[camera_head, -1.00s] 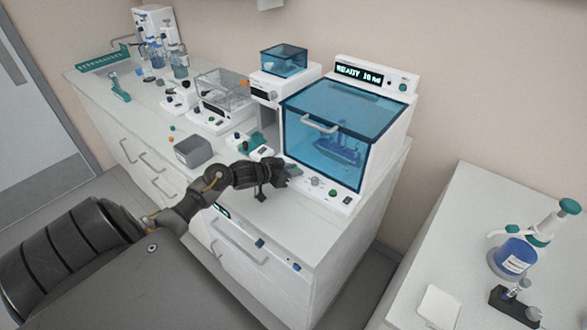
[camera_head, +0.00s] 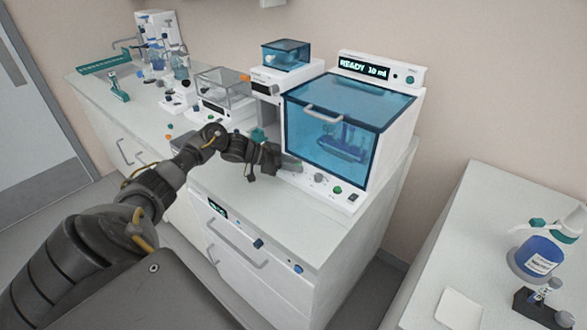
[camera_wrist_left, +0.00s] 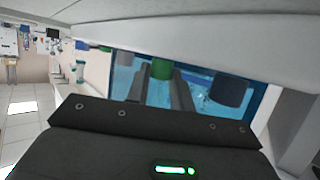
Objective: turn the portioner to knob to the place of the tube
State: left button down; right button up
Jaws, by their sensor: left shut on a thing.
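The portioner (camera_head: 398,150) is a white unit with a blue see-through lid (camera_head: 345,100) and a display (camera_head: 363,68) reading "READY 10 ml". Its front strip carries a grey knob (camera_head: 320,178), a green button (camera_head: 337,189) and a dark button (camera_head: 353,197). My left gripper (camera_head: 286,162) is at the left end of this strip and hides what lies there. In the left wrist view its two fingers (camera_wrist_left: 161,86) are shut on a green knob (camera_wrist_left: 162,68). A darker grey-blue knob (camera_wrist_left: 228,92) is beside them. My right gripper is out of view.
A small blue-lidded device (camera_head: 285,56) and a clear-covered device (camera_head: 222,90) stand left of the portioner. Glassware is at the far left of the bench. A blue-filled bottle (camera_head: 537,258) stands on the right table. The bench front is clear.

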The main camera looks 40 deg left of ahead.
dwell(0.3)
pick_arm(q)
jog(key=c, duration=1.2)
grip_release()
jog(key=shift+a, duration=0.1)
jog(key=b+v, duration=0.2)
jog(key=v, duration=0.7)
jog(key=shift+s+a, duration=0.15)
jog(key=shift+s, duration=0.05)
jog(key=shift+s+a+r+b, duration=0.3)
jog(key=shift+s+a+r, duration=0.05)
jog(key=shift+r, duration=0.05)
